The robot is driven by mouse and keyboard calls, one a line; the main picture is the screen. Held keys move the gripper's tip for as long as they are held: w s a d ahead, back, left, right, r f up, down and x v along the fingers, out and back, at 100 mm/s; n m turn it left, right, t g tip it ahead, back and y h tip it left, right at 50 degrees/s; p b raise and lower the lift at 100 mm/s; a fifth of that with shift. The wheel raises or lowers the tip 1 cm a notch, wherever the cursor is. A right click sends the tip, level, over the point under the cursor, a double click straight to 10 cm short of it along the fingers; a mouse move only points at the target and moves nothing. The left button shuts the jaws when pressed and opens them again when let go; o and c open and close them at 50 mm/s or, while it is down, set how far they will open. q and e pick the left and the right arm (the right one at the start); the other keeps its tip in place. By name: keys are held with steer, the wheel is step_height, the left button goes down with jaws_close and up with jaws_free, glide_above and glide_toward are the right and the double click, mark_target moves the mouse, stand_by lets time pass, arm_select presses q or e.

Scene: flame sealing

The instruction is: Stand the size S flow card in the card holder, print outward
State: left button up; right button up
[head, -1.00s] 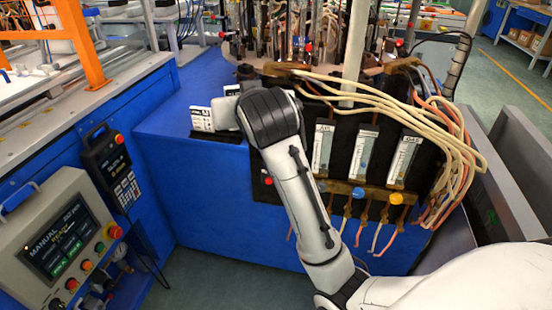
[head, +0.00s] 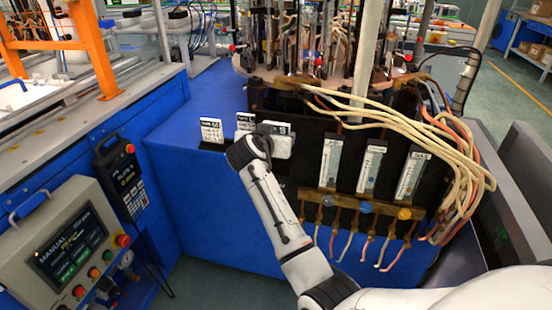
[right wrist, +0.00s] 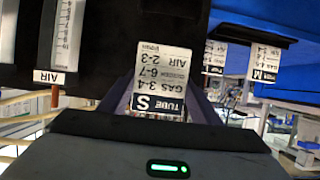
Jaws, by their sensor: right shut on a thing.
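The size S flow card (right wrist: 160,85) is white with a black "TUBE S" band. My right gripper (right wrist: 158,112) is shut on it, and its print faces the wrist camera, upside down in that view. In the head view the S card (head: 277,128) shows its dark top band above my right gripper (head: 266,142), to the right of two other standing cards. The black card holder (head: 210,146) is along the blue housing's top edge; it also shows in the right wrist view (right wrist: 262,33). I cannot tell whether the S card touches the holder. My left gripper is out of view.
The left card (head: 212,130), marked M in the wrist view (right wrist: 265,63), and a middle card (head: 245,122) stand upright. Flow meters (head: 330,160) and pale hoses (head: 400,105) are to the right. A control box (head: 72,245) is at lower left.

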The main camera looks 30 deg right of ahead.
step_height(320, 180, down, 7)
steer(key=shift+f, duration=0.2)
stand_by(0.3)
steer(key=shift+f, duration=0.2)
steer(key=o, duration=1)
steer(key=shift+o, duration=0.2)
steer(key=shift+r, duration=0.1)
steer(key=shift+s+a+r, duration=0.1)
steer(key=shift+a+r, duration=0.05)
steer(key=shift+r, duration=0.1)
steer(key=p+v, duration=0.4)
steer(key=v, duration=0.7)
steer(key=shift+s+a+p, duration=0.2)
steer(key=shift+s+p, duration=0.05)
steer(key=shift+p, duration=0.15)
